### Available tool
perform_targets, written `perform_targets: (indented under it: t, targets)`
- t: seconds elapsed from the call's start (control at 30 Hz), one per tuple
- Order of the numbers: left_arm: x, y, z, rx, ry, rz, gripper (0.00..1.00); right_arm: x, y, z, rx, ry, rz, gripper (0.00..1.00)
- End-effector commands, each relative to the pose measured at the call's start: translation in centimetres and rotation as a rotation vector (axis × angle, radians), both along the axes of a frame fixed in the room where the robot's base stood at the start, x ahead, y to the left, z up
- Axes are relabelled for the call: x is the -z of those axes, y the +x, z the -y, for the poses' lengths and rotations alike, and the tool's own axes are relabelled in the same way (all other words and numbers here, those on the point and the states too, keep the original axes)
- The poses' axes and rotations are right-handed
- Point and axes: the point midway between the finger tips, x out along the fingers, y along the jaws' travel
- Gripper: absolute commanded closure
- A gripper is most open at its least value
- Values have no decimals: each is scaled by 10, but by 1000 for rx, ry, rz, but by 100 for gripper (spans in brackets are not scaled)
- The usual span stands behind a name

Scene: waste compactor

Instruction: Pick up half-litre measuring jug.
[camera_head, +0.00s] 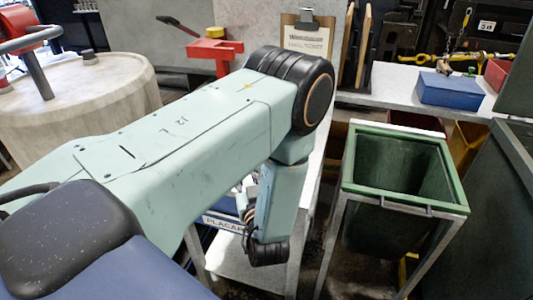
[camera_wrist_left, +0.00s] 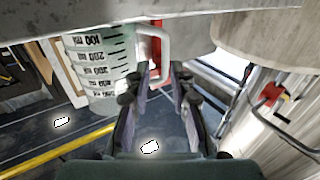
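The half-litre measuring jug (camera_wrist_left: 97,65) is a pale translucent jug with black graduation marks, at the upper left of the left wrist view. Its white handle (camera_wrist_left: 166,42) sticks out to the right, by the tips of my left gripper (camera_wrist_left: 163,72). The gripper's two dark fingers are apart, with a gap between them. The handle's end lies close to the left finger; I cannot tell if they touch. In the head view my left arm crosses the middle and hides the jug and most of the gripper. My right gripper is not in view.
A green bin (camera_head: 400,165) in a metal frame stands right of my arm. A blue box (camera_head: 450,90) is on the back bench. A clipboard (camera_head: 304,42) and red stand (camera_head: 215,50) are behind the arm. A round pale drum (camera_head: 80,105) is at left.

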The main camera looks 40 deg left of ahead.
Motion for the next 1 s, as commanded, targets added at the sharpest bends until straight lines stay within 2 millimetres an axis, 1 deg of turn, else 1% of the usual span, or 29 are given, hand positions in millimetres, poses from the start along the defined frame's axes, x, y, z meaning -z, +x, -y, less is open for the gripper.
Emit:
perform_targets:
  t: [0.3, 0.43, 0.63, 0.67, 0.9, 1.0]
  targets:
    - [-1, 29, -35, -6, -2, 0, 78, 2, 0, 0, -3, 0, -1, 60]
    - [-1, 35, -42, -4, 0, -1, 78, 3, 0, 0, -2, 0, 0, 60]
    - [-1, 36, -44, -3, 0, -2, 78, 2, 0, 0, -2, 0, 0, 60]
    - [-1, 36, -44, -3, 0, -2, 78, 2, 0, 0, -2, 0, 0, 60]
    - [-1, 36, -43, -3, 0, -3, 99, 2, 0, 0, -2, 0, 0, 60]
    - [-1, 36, -43, -3, 0, -2, 100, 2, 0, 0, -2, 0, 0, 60]
